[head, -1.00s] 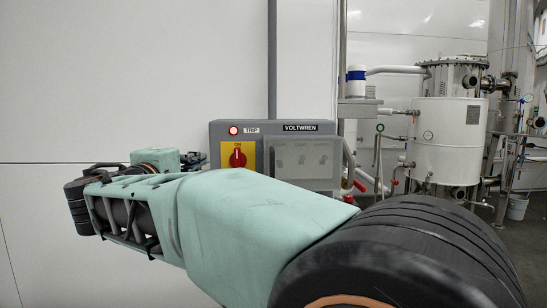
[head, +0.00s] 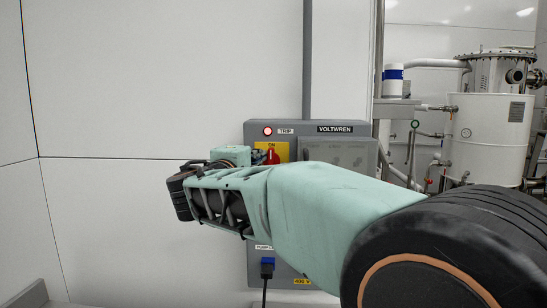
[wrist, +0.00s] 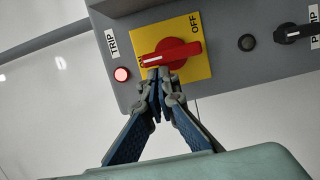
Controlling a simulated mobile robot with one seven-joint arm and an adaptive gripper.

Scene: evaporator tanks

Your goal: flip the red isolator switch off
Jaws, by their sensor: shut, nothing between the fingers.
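The red isolator switch (wrist: 170,54) sits on a yellow plate (wrist: 197,64) on a grey panel. In the wrist view its handle lies nearly level, with its white-marked end to the left and an OFF label on the plate at right. My gripper (wrist: 156,82) is shut and empty, its fingertips just below the white-marked end; I cannot tell whether they touch it. In the head view the switch (head: 271,156) is partly hidden by my arm, with ON printed above it. My fingertips are hidden there.
A lit red TRIP lamp (wrist: 121,74) sits beside the plate. A black knob (wrist: 290,33) is farther right on the panel. A clear cover (head: 340,152) is right of the switch in the head view. A white tank (head: 488,135) and pipes stand at far right.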

